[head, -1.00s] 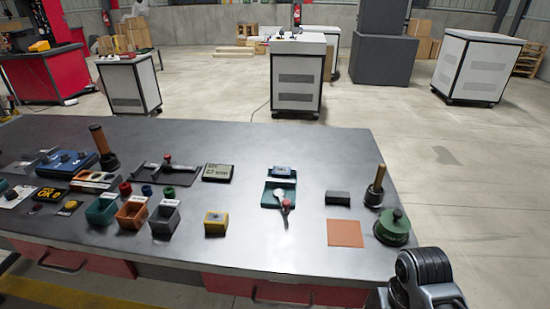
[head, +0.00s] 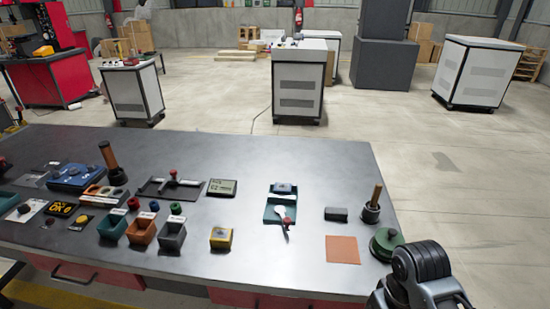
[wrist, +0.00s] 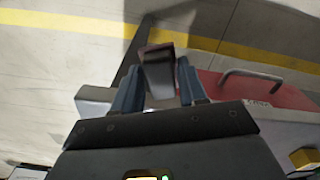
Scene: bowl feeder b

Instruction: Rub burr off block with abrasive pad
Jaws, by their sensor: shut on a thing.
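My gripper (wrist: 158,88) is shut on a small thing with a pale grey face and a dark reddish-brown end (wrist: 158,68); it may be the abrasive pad. In the wrist view both blue fingers flank it, over the floor and the table's edge. In the head view a blue block (head: 283,187) sits in a teal fixture (head: 272,213) with a red-handled clamp (head: 287,224) at its front. No burr can be made out at this size. My arm shows at the bottom right of the head view; the gripper is out of that frame.
On the dark table (head: 290,155), an orange square (head: 342,250), a dark block (head: 336,214), a wooden-handled tool (head: 372,208) and a green round thing (head: 387,243) stand at the right. Several bins (head: 172,237) and a yellow block (head: 221,238) stand left of the fixture.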

